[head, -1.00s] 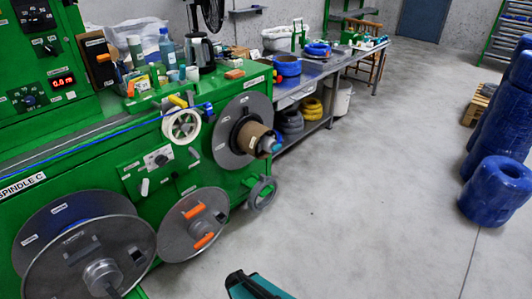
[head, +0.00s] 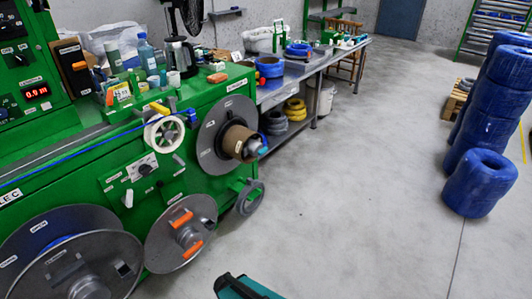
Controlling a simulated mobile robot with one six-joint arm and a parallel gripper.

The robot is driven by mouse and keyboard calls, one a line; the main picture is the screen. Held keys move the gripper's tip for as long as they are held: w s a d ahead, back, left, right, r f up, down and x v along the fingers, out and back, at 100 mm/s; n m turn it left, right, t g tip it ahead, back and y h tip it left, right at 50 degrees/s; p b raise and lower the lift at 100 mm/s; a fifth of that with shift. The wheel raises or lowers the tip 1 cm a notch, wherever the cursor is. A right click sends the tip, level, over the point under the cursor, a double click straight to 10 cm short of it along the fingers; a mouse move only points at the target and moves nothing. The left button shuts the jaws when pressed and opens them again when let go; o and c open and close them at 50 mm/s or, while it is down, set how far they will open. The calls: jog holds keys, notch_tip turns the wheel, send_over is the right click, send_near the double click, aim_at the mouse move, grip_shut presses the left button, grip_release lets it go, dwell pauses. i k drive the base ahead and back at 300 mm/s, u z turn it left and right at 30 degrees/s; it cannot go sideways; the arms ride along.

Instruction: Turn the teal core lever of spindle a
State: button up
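The green machine (head: 95,200) fills the left side of the head view. On its upper right is a spindle with a grey flange disc (head: 208,150) and a brown cardboard core (head: 236,142). A small teal piece (head: 263,150), which looks like the core lever, shows at the core's outer end beside a grey hub. Its exact angle is too small to tell. The spindle's small label is not readable, so I cannot confirm that it is spindle a. My gripper is not in view.
A handwheel (head: 249,197) sits below the core. A workbench (head: 310,68) runs behind. Blue coils (head: 480,183) are stacked at right. The floor (head: 350,190) between is clear.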

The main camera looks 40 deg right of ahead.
aim_at(261, 152)
jog(key=i, duration=0.9)
jog(key=u, duration=0.05)
